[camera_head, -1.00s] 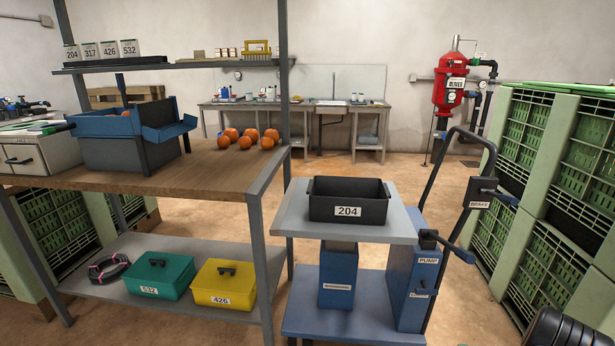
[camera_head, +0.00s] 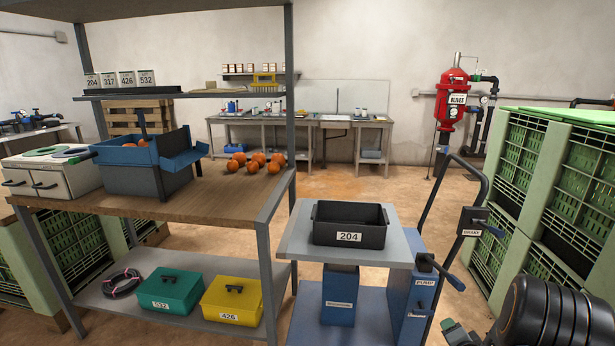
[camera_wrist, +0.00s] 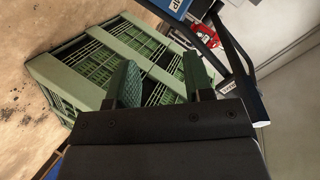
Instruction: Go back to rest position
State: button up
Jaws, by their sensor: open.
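My gripper (camera_wrist: 158,72) shows in the wrist view with its two fingers spread apart and nothing between them. Beyond the fingers is a green slatted crate (camera_wrist: 82,72), with a visible gap of bare floor beside it. In the head view a black ribbed part of my arm (camera_head: 548,310) fills the lower right corner.
A blue lift cart (camera_head: 410,295) carries a black bin labelled 204 (camera_head: 349,236). Left is a wooden-topped shelf (camera_head: 215,205) with a blue box (camera_head: 140,180), oranges (camera_head: 255,160), green (camera_head: 168,291) and yellow (camera_head: 231,301) cases. Green crates (camera_head: 555,170) stand close on the right.

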jog(key=s+a+r+n+g+p, duration=0.15)
jog(key=a+r+p, duration=0.25)
jog(key=r, duration=0.4)
jog(key=s+a+r+n+g+p, duration=0.1)
jog(key=a+r+n+g+p, duration=0.2)
jog(key=r, duration=0.5)
jog(key=s+a+r+n+p, duration=0.15)
jog(key=a+r+p, duration=0.25)
jog(key=r, duration=0.4)
jog(key=s+a+r+n+g+y+p, duration=0.2)
jog(key=s+a+r+n+g+p, duration=0.3)
jog(key=s+a+r, duration=0.8)
notch_tip(320, 180, up, 3)
jog(key=s+n+p, duration=0.1)
jog(key=n+p, duration=0.1)
jog(key=p, duration=0.2)
jog(key=shift+s+f+y+p, duration=0.2)
jog(key=shift+s+y+p, duration=0.1)
jog(key=shift+s+y, duration=0.1)
jog(key=shift+c, duration=0.4)
